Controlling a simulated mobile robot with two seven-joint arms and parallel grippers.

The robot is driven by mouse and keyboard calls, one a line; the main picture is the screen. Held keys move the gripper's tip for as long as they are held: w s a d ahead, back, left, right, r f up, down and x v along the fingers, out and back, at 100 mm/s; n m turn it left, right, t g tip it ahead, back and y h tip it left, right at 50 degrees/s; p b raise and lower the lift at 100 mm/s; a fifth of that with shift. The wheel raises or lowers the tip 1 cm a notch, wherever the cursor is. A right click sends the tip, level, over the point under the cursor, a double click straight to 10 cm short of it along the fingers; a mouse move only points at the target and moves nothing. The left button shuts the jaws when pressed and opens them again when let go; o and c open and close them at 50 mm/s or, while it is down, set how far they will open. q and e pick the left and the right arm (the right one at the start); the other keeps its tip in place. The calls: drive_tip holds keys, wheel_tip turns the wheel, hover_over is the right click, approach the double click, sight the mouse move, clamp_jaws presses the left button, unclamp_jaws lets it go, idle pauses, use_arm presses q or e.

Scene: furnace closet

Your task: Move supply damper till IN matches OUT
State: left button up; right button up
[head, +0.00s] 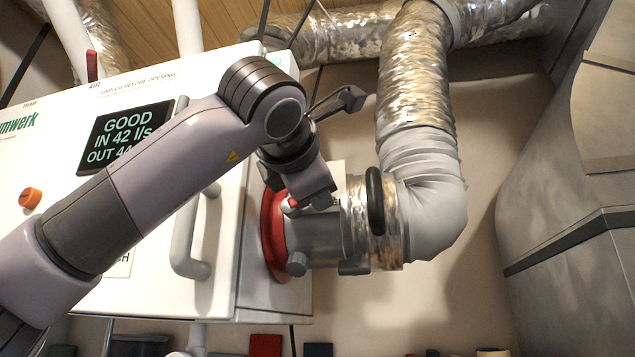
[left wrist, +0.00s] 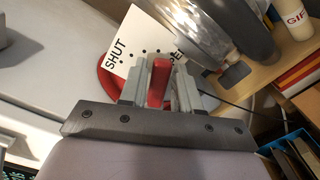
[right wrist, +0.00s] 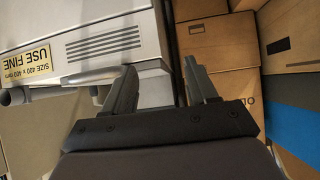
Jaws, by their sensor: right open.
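The red damper lever (left wrist: 160,80) stands between the fingers of my left gripper (left wrist: 161,88), which look closed on it, in front of a white plate (left wrist: 143,45) reading SHUT at left and partly hidden lettering at right. In the head view my left gripper (head: 308,201) reaches the lever at the red collar (head: 272,236) on the duct stub. The display (head: 122,136) reads GOOD, IN 42 l/s, and OUT 44, with its end hidden by my left arm. My right gripper (right wrist: 160,88) is open and empty.
The white unit has a grey door handle (head: 185,240) and an orange knob (head: 30,198). A silver flexible duct (head: 420,85) bends down to the stub. In the right wrist view, cardboard boxes (right wrist: 220,45) stand beside a grey vented casing (right wrist: 100,45).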

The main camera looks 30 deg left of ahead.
use_arm(q)
drive_tip(key=shift+w+a, duration=0.2)
drive_tip(key=shift+w, duration=0.4)
clamp_jaws()
drive_tip(key=shift+d+f+m, duration=0.15)
drive_tip(key=shift+f+m, duration=0.25)
drive_tip(key=shift+m, duration=0.6)
unclamp_jaws()
drive_tip(key=shift+s, duration=0.1)
drive_tip(key=b+v, duration=0.2)
drive_tip(key=v, duration=0.5)
